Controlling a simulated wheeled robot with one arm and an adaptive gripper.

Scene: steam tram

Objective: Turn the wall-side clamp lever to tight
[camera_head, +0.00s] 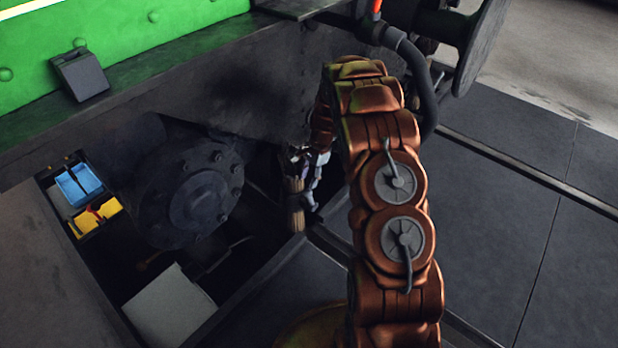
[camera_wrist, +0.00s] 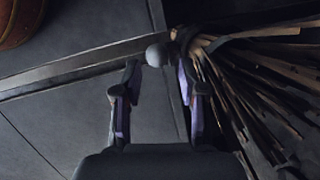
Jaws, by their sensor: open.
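In the wrist view a round grey knob (camera_wrist: 156,54) shows just beyond and between the fingertips of my gripper (camera_wrist: 157,78). It may be the end of the wall-side clamp lever; its stem and its tight marking do not show. The two fingers with purple pads stand apart with nothing held. I cannot tell whether either touches the knob. In the head view my gripper (camera_head: 314,178) is low beside the dark pit, partly hidden by my copper arm. The lever cannot be made out there.
A bundle of thin sticks (camera_wrist: 250,85) lies close to the right finger; it also shows upright in the head view (camera_head: 296,207). A dark round housing (camera_head: 200,200) stands left of it. Blue (camera_head: 78,184) and yellow (camera_head: 97,215) bins sit far left. Floor plates at right are clear.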

